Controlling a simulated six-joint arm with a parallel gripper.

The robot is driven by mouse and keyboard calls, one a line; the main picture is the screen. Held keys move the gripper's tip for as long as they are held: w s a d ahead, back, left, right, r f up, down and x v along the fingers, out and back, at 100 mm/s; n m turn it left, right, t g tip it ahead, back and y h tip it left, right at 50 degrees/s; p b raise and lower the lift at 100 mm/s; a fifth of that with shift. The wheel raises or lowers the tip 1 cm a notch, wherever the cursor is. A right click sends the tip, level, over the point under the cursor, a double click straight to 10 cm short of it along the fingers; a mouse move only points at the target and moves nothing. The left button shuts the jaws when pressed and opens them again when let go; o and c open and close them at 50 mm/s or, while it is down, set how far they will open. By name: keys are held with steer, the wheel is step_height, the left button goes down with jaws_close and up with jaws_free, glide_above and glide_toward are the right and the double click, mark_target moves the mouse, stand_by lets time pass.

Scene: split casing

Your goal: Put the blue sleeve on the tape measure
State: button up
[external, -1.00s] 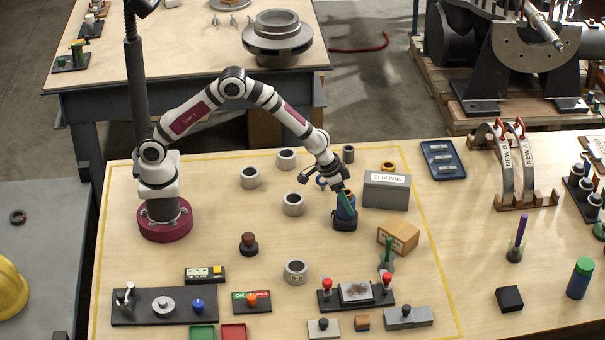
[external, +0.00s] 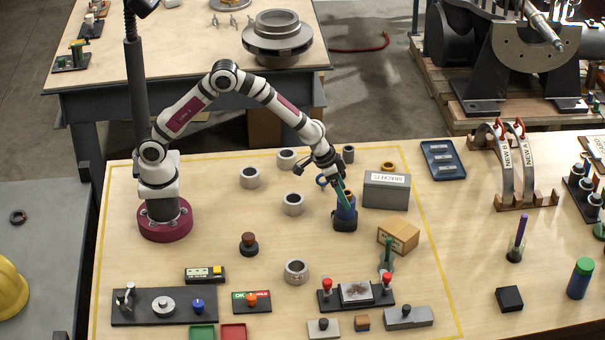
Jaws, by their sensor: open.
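A blue sleeve-like cylinder (external: 346,212) stands upright in a dark base right of the middle of the mat, with a brownish opening at its top. My gripper (external: 339,184) is open, just above and left of the cylinder's top. A thin green strip lies between the gripper and the cylinder; I cannot tell whether it is part of the gripper. A small blue ring (external: 321,181) shows beside the gripper, and its support is unclear. I cannot pick out a tape measure with certainty.
A grey labelled box (external: 386,191) stands close on the right, with a cardboard box (external: 399,237) in front of it. Grey rings, one of them here (external: 293,204), stand to the left. A panel with red knobs (external: 356,294) lies in front. The mat's left middle is mostly clear.

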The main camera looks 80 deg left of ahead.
steer(key=v, duration=0.9)
steer(key=s+a+r+m+g, duration=0.1)
steer(key=s+a+r, duration=0.1)
steer(key=s, duration=0.5)
steer(key=s+a+r+m+g, duration=0.1)
steer(key=s+a+r, duration=0.15)
steer(key=s, duration=0.35)
steer(key=s+a+m+g+y, duration=0.1)
steer(key=s+a+m+g, duration=0.1)
steer(key=s, duration=2)
steer(key=shift+a+f+m+g+y, duration=0.2)
steer(key=shift+a+m+g+y, duration=0.2)
steer(key=shift+a+m, duration=0.55)
